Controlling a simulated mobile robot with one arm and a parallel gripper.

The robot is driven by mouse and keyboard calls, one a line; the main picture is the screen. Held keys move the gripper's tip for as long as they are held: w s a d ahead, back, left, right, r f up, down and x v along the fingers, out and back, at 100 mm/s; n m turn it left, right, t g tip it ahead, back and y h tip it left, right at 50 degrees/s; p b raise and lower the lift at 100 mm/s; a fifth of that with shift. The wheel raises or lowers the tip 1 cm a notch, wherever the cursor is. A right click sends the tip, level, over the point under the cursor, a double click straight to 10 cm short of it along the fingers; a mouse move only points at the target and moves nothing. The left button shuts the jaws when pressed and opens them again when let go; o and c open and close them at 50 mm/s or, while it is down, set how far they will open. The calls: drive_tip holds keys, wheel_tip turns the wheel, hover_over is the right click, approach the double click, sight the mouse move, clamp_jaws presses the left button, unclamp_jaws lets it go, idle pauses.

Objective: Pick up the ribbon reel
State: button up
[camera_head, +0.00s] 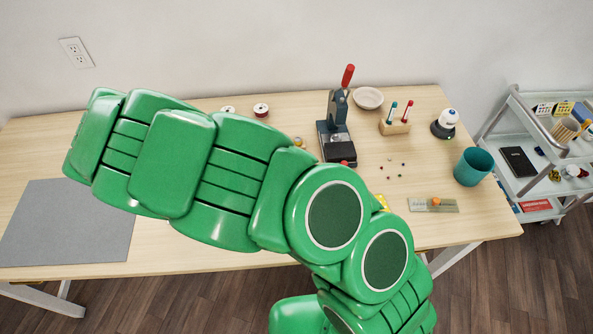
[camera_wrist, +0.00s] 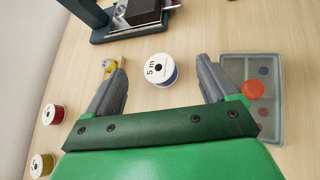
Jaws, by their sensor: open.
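A white-flanged reel (camera_wrist: 157,68) marked "5 m", with blue at its side, lies on the table in the wrist view. My gripper (camera_wrist: 161,64) is open, with one finger to each side of this reel and a visible gap between. A red reel (camera_wrist: 52,114) and a yellow-brown reel (camera_wrist: 41,165) stand to the left in the wrist view. In the head view, the red reel (camera_head: 261,110) and another reel (camera_head: 228,110) show at the back of the table. My green arm hides my gripper and the "5 m" reel there.
A press with a red handle (camera_head: 347,76) stands nearby; its base (camera_wrist: 140,14) is at the wrist view's top. A translucent box (camera_wrist: 262,125) with an orange knob sits beside the right finger.

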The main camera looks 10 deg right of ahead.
drive_tip(key=a+f+n+t, duration=0.1)
drive_tip(key=n, duration=0.1)
drive_tip(key=s+a+f+n+t, duration=0.1)
drive_tip(key=f+n, duration=0.1)
drive_tip(key=shift+a+n+h, duration=0.2)
drive_tip(key=shift+n+h, duration=0.1)
drive_tip(key=shift+h, duration=0.1)
drive_tip(key=shift+w+x, duration=0.2)
drive_tip(key=shift+x, duration=3.65)
drive_tip(key=shift+a+f, duration=0.1)
drive_tip(key=shift+a, duration=0.1)
drive_tip(key=c, duration=1.1)
